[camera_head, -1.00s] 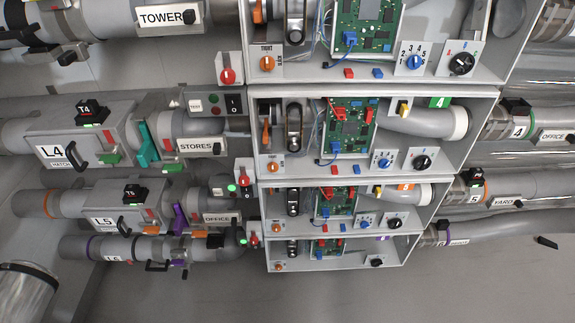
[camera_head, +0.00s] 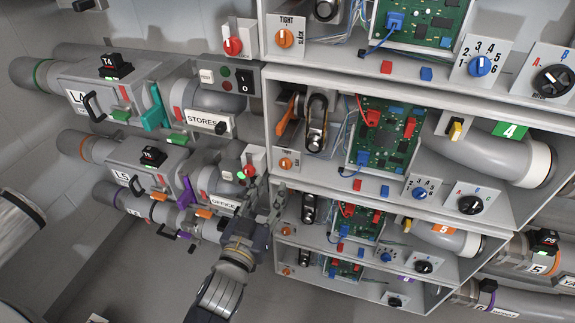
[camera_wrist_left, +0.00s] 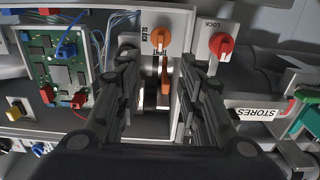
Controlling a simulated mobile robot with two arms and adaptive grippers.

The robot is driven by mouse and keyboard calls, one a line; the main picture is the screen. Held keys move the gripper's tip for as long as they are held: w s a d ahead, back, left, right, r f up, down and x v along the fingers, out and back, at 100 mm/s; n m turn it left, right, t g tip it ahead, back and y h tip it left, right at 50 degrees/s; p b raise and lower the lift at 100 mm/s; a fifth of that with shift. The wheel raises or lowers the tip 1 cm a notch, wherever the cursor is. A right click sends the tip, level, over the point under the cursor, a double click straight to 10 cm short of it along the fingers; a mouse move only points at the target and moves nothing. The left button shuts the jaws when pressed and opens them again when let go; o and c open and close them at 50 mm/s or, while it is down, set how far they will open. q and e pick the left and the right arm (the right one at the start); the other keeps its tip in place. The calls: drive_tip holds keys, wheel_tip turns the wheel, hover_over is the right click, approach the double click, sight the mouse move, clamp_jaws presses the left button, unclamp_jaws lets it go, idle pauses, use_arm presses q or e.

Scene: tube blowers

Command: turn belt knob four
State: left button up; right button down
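Belt knob four, an orange knob on a white plate (camera_head: 285,163), sits at the lower left of the box with the green 4 label (camera_head: 509,130). In the left wrist view this orange knob (camera_wrist_left: 161,38) shows near the top middle, with part of the word SLACK beside it. My left gripper (camera_head: 265,190) is just below the knob in the head view. Its two fingers are spread in the left wrist view (camera_wrist_left: 159,58), with the knob showing between and beyond the tips. Nothing is held. I cannot tell how near the tips are to the plate. My right gripper is out of view.
A red LOCK knob (camera_wrist_left: 221,45) stands close beside the orange knob. An orange lever (camera_head: 286,114) and belt unit (camera_head: 316,123) are above it. The circuit board (camera_head: 384,139) is to the right; the STORES pipe (camera_head: 215,98) is to the left.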

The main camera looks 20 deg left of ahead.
sight(284, 163)
use_arm(q)
drive_tip(key=w, duration=0.5)
drive_tip(key=w+p, duration=0.1)
drive_tip(key=w, duration=0.3)
drive_tip(key=shift+w+d, duration=0.2)
drive_tip(key=shift+w, duration=0.2)
drive_tip(key=c, duration=0.7)
